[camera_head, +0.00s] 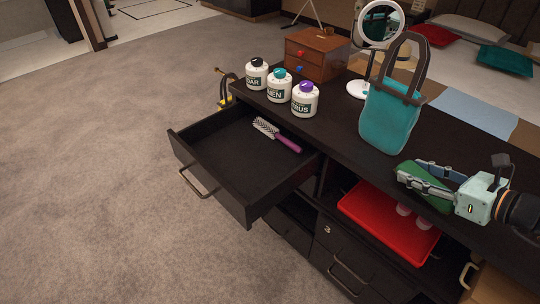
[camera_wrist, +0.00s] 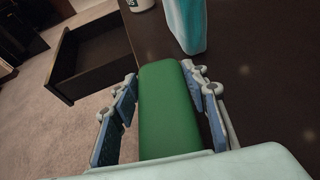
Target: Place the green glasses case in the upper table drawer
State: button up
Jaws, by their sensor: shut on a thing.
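The green glasses case (camera_head: 425,188) is between the fingers of my gripper (camera_head: 432,178), over the right part of the dark table. In the wrist view the green case (camera_wrist: 168,108) lies lengthwise between the blue finger pads of my gripper (camera_wrist: 165,95). The upper table drawer (camera_head: 225,160) is pulled open at the left, with a bar handle on its front. A hairbrush with a purple handle (camera_head: 286,143) lies inside it near the back. The open drawer (camera_wrist: 95,60) also shows at the upper left of the wrist view, ahead of the case.
A teal bag (camera_head: 388,115) stands on the table between my gripper and the drawer's far side. Three white jars (camera_head: 305,100), a wooden box (camera_head: 318,52) and a round mirror (camera_head: 380,22) stand farther back. A red tray (camera_head: 385,222) sits on the open shelf below. Most of the drawer floor is clear.

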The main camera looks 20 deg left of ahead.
aim_at(252, 146)
jog(key=k+j, duration=0.1)
jog(key=j, duration=0.25)
jog(key=j+u, duration=0.1)
jog(key=j, duration=0.9)
jog(key=i+j, duration=0.15)
jog(key=j, duration=0.15)
jog(key=i+j+u, duration=0.15)
jog(key=j, duration=0.2)
